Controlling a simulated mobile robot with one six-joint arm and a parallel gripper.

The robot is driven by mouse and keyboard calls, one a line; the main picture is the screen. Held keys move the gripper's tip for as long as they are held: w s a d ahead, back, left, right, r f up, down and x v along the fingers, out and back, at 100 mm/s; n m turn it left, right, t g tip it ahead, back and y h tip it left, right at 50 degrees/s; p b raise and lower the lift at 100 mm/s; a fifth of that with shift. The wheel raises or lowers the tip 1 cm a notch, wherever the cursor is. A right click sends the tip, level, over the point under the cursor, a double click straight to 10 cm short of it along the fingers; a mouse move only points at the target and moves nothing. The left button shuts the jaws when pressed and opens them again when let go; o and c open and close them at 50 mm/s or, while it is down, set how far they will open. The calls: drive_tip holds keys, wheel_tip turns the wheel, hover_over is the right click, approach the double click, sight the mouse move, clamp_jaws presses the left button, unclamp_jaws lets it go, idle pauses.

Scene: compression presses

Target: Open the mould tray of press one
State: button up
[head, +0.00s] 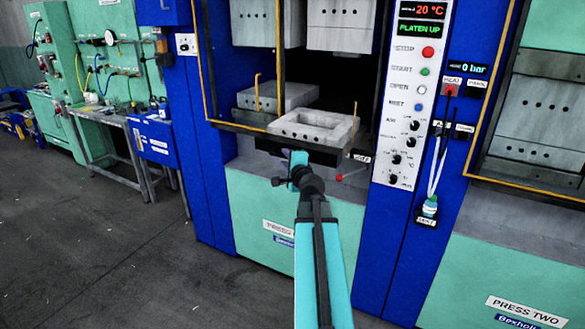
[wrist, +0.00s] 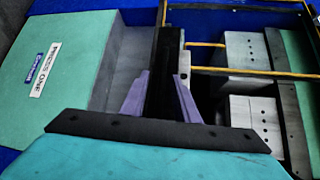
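The mould tray of press one is a dark plate (head: 312,152) at the front of the press opening. It bears a grey block (head: 316,128) with a hollow in its top and juts forward past the yellow frame. My gripper (head: 296,160) is at the tray's front edge, left of its middle. In the wrist view, the two purple fingers of my gripper (wrist: 162,88) stand apart, with a dark bar (wrist: 166,60) between them that seems part of the tray front. Whether the fingers press on it cannot be told. The tray's handle cannot be made out.
A second grey block (head: 293,94) sits deeper inside, below raised platens (head: 341,25). The control panel (head: 408,110) reads 20 °C and PLATEN UP. A red-tipped lever (head: 340,177) is right of my gripper. Press two (head: 515,300) stands right; open floor (head: 130,250) lies left.

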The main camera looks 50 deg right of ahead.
drive_tip(key=b+v, duration=0.5)
drive_tip(key=b, duration=0.1)
drive_tip(key=shift+s+a, duration=0.15)
drive_tip(key=shift+s, duration=0.05)
drive_tip(key=s+b, duration=0.1)
drive_tip(key=b, duration=0.4)
drive_tip(key=shift+a+r+b, duration=0.1)
drive_tip(key=shift+a+b, duration=0.2)
drive_tip(key=shift+b, duration=0.05)
drive_tip(key=b, duration=0.2)
drive_tip(key=s+b, duration=0.1)
drive_tip(key=b, duration=0.2)
drive_tip(key=shift+s+a, duration=0.1)
drive_tip(key=shift+a, duration=0.2)
drive_tip(key=shift+b+v, duration=2.85)
drive_tip(key=shift+b, duration=0.15)
drive_tip(key=shift+a, duration=0.1)
